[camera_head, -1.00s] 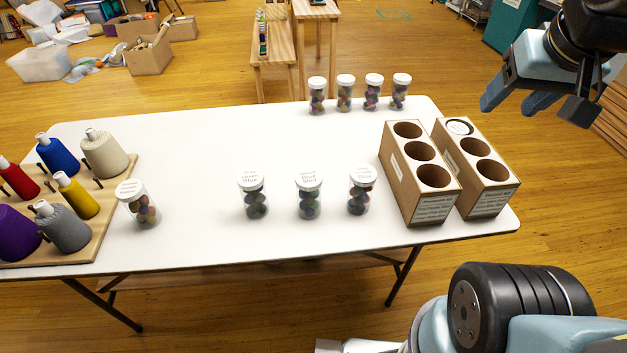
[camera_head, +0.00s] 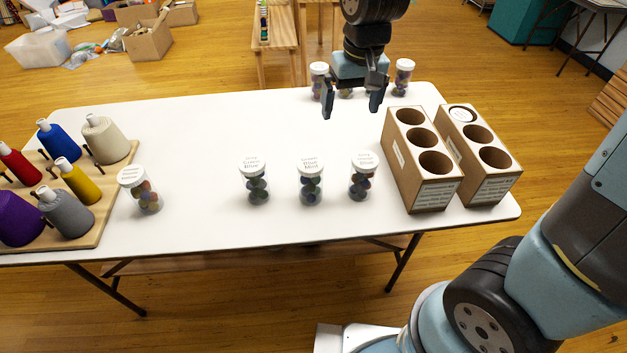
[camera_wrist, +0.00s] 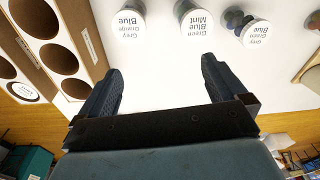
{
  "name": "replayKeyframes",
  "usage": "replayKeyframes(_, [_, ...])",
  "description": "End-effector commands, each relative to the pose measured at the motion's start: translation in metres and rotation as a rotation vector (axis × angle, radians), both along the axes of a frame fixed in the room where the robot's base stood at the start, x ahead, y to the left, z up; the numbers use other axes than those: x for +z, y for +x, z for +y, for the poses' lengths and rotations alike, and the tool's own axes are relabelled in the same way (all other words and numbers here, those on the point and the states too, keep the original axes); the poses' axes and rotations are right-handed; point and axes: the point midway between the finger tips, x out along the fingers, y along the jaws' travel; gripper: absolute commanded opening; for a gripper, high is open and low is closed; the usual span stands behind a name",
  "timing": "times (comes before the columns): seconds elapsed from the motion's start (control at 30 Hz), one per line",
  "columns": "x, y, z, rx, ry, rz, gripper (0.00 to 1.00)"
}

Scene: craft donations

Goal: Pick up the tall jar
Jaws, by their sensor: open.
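Clear jars with white labelled lids and dark balls stand on the white table (camera_head: 200,130). Three form a front row: a left jar (camera_head: 254,184), a middle jar (camera_head: 311,184) and a right jar (camera_head: 363,180). Another jar (camera_head: 142,195) stands near the spool board. A back row, with a jar (camera_head: 404,78) at its right end, is partly hidden by my gripper (camera_head: 351,112). I cannot tell which is the tall jar. My gripper is open and empty, above the table behind the front row. The wrist view shows the front row's lids, including the middle one (camera_wrist: 197,22), beyond the fingers.
Two cardboard holders with round holes stand at the right: a left one (camera_head: 408,170) and a right one (camera_head: 485,172). A white lid (camera_head: 461,114) shows in the right one's far hole. A wooden board (camera_head: 95,238) with yarn cones is at the left. The table centre is clear.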

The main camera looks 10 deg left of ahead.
Motion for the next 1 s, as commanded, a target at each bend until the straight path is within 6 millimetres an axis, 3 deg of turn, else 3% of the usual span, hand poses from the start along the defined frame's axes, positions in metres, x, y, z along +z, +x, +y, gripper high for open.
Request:
replayKeyframes(0.1, [-0.028, -0.003, 0.034, 0.051, -0.033, 0.034, 0.99])
replayKeyframes(0.33, [-0.060, -0.010, 0.069, 0.101, -0.073, 0.065, 0.99])
replayKeyframes(0.57, [-0.081, -0.012, 0.076, 0.112, -0.083, 0.072, 0.99])
replayKeyframes(1.0, [-0.146, -0.012, 0.076, 0.110, -0.082, 0.072, 0.99])
